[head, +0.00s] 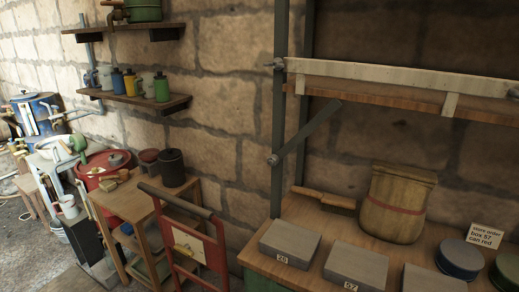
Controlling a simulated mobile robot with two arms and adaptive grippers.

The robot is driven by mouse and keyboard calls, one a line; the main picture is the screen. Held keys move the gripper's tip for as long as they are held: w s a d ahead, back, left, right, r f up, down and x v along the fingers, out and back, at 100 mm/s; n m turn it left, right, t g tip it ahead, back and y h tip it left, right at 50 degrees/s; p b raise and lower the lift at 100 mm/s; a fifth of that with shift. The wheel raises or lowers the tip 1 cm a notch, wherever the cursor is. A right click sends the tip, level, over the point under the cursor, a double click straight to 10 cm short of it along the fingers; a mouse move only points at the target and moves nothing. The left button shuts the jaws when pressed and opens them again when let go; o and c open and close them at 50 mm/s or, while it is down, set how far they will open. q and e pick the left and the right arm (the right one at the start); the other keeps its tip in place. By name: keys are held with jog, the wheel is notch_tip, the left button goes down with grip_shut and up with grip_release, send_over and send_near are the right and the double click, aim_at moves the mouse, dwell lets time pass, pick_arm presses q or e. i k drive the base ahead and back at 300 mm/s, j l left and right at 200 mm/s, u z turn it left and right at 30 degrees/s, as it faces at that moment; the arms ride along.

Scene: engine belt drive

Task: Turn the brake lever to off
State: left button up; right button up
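I see nothing here that I can clearly identify as the brake lever, and no off marking is readable. A grey bar (306,132) slants up to the right from a round pivot on a dark upright post beside the shelves. I cannot tell what it works. At the far left, a blue drum-like object (38,112) with pale stripes stands among other gear, too small to make out. Neither of my grippers is in view.
A bench (303,211) at right holds grey numbered boxes (290,243), a sack (396,204), round cans and a sign. A pale rail (390,75) crosses the shelf above. A red frame (183,243) with a dark handle stands before a wooden table (128,202).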

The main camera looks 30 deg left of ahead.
aim_at(185, 250)
jog(key=u, duration=1.7)
